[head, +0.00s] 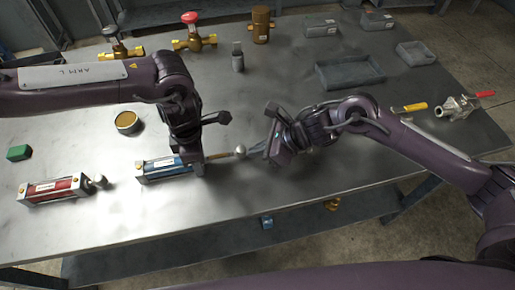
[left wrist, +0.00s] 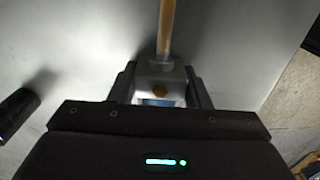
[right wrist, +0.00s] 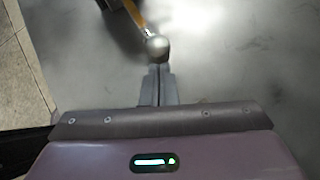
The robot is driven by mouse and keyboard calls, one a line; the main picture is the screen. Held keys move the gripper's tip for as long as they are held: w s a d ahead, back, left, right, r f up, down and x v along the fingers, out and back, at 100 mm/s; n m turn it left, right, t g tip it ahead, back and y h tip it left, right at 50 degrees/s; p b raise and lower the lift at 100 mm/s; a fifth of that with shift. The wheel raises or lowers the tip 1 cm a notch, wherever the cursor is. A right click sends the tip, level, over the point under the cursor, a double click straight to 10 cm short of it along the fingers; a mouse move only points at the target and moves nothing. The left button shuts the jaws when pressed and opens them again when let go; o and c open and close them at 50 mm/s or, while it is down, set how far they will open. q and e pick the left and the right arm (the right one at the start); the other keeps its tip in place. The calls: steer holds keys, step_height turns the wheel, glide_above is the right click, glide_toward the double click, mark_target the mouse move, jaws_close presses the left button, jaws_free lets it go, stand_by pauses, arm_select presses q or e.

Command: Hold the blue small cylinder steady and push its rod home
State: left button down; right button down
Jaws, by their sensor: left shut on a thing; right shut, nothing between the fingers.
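The blue small cylinder (head: 163,168) lies on the grey table near its front edge. Its rod (head: 222,155) sticks out to the right and ends in a silver ball (head: 240,150). My left gripper (head: 192,165) is shut on the cylinder's rod end; in the left wrist view the metal end block (left wrist: 160,83) sits between the fingers and the rod (left wrist: 166,30) runs out from it. My right gripper (head: 255,151) is shut and empty. In the right wrist view its closed fingertips (right wrist: 158,75) are right at the ball (right wrist: 157,47); I cannot tell whether they touch.
A red cylinder (head: 58,189) lies left of the blue one, with a green block (head: 19,152) behind it. A round tin (head: 127,122), valves and grey trays (head: 350,72) stand farther back.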

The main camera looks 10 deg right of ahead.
steer(key=a, duration=0.6)
steer(key=shift+s+a, duration=0.35)
steer(key=shift+a, duration=0.05)
arm_select(q)
steer(key=shift+d, duration=0.1)
arm_select(e)
steer(key=shift+r, duration=0.1)
steer(key=shift+s+d, duration=0.15)
steer(key=shift+d, duration=0.2)
steer(key=d, duration=0.1)
steer(key=s+d, duration=0.1)
steer(key=d, duration=0.2)
steer(key=shift+s+d+r, duration=0.15)
steer(key=shift+s+r, duration=0.05)
steer(key=shift+r, duration=0.15)
steer(key=v, duration=0.8)
steer(key=shift+d+r, duration=0.2)
steer(key=shift+r, duration=0.1)
